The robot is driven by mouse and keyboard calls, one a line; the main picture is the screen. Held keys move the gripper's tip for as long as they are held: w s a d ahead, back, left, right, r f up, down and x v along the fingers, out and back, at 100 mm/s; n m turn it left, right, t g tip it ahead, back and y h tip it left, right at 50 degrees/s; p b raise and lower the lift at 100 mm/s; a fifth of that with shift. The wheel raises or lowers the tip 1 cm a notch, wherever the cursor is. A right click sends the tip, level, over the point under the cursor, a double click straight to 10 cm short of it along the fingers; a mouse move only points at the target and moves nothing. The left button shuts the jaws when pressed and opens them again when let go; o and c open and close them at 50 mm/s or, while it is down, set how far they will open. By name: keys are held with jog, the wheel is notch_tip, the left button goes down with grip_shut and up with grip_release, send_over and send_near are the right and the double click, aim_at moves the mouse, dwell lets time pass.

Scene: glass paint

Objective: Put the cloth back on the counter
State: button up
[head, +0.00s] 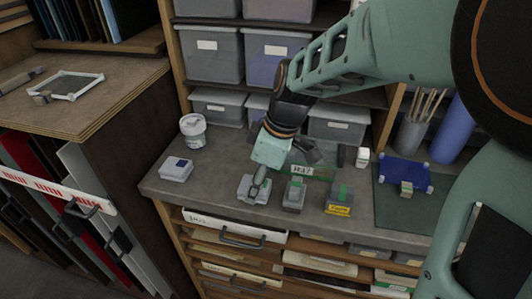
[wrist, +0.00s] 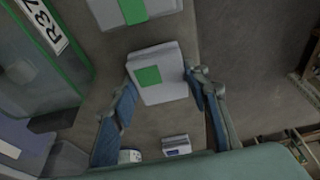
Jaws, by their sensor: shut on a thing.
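A light grey, block-shaped thing with a green patch (wrist: 162,88) sits between the two fingers of my gripper (wrist: 160,76) in the wrist view. It may be the folded cloth; its material is not clear. The fingers touch its two sides. In the head view my gripper (head: 258,187) points down at the counter (head: 225,160), at the left end of a row of small grey things. The held thing (head: 246,188) shows there partly behind a finger. It is low at the counter top; whether it touches is not clear.
A blue-marked box (head: 176,169) and a white tub (head: 193,131) are to the left. A dark mat (head: 400,210) lies far right.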

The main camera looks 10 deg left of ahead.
jog(key=shift+f, duration=0.2)
jog(key=o, duration=1)
jog(key=v, duration=1.2)
jog(key=shift+r, duration=0.25)
